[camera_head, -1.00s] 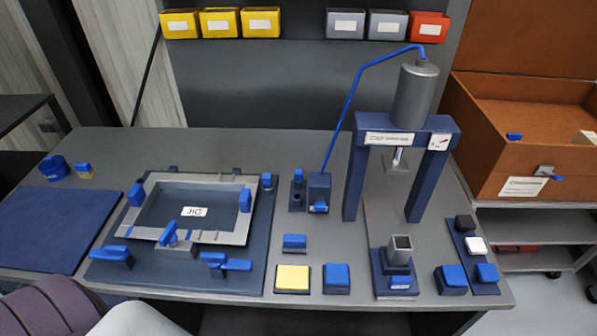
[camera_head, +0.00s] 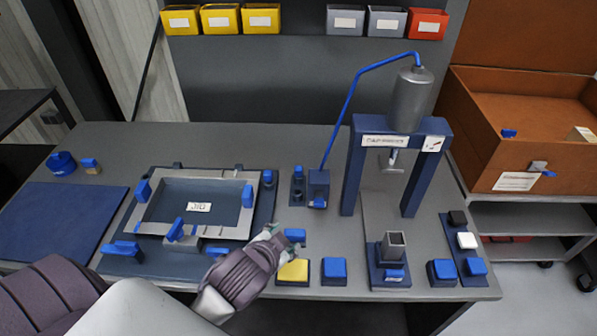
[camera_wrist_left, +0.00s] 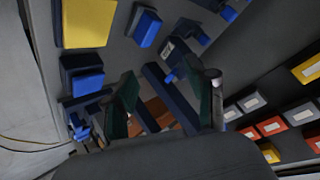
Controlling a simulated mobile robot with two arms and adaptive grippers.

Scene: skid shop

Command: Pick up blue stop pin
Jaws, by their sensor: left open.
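Several small blue parts could be the blue stop pin; I cannot tell which one it is. One upright blue pin (camera_head: 298,170) stands in a dark holder behind the middle of the bench. Another blue-topped pin (camera_head: 267,177) stands at the jig's back right corner. My right gripper is out of view.
The jig frame (camera_head: 155,228) with blue clamps lies left of my gripper. A press (camera_head: 357,165) stands to the right, with a square-tube fixture (camera_head: 393,245) before it. Yellow bins (camera_head: 220,20) hang behind. The blue mat (camera_head: 60,225) at far left is clear.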

